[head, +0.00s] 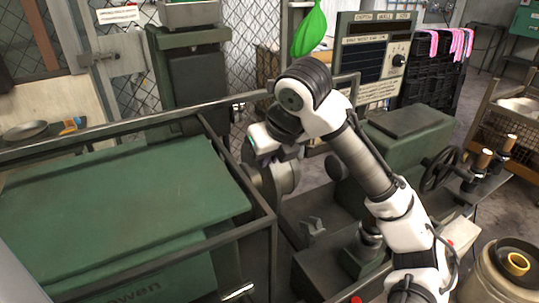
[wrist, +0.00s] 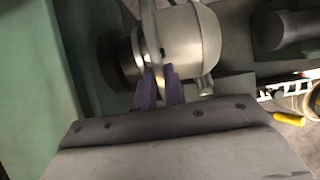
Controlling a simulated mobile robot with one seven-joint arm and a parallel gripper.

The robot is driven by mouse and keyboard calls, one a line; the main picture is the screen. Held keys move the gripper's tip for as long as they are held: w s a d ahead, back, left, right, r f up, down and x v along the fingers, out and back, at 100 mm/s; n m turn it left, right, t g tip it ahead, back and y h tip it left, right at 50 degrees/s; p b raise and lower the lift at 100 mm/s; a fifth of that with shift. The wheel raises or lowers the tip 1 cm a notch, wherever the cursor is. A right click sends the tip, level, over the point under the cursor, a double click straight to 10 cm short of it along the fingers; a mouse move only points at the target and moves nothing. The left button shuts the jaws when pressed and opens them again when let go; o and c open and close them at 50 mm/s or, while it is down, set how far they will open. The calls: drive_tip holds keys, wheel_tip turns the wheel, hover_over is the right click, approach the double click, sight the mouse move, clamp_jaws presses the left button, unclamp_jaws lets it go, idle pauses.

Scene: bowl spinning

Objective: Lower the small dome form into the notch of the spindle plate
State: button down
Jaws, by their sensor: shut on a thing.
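The small dome form (wrist: 190,42) is a pale metal rounded piece in the wrist view. In the head view the dome form (head: 288,177) shows below my wrist, beside the green machine cover. My gripper (wrist: 159,92) has purple fingers closed on the near edge of the dome form. The spindle plate (wrist: 149,30) appears as a thin upright disc left of the dome, with a dark round hub (wrist: 117,62) behind it. Dome and plate lie close together; I cannot tell whether they touch. The notch is not clear, and in the head view my wrist partly hides the fingers.
The green cover (head: 120,195) and its dark rail (head: 262,245) stand close on the left. The lathe's tailstock (head: 405,135) with a handwheel (head: 441,168) is on the right. A dark tool post (head: 313,230) stands on the bed below. A yellow-handled tool (wrist: 290,119) lies at the right.

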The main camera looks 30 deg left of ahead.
sight(269, 179)
drive_tip(key=shift+f+b, duration=0.55)
drive_tip(key=shift+f, duration=0.35)
drive_tip(key=shift+f, duration=0.2)
drive_tip(key=shift+f+b, duration=0.95)
drive_tip(key=shift+f, duration=0.1)
drive_tip(key=shift+f, duration=0.1)
drive_tip(key=shift+f+b, duration=0.55)
drive_tip(key=shift+f, duration=0.15)
drive_tip(key=c, duration=1.4)
unclamp_jaws()
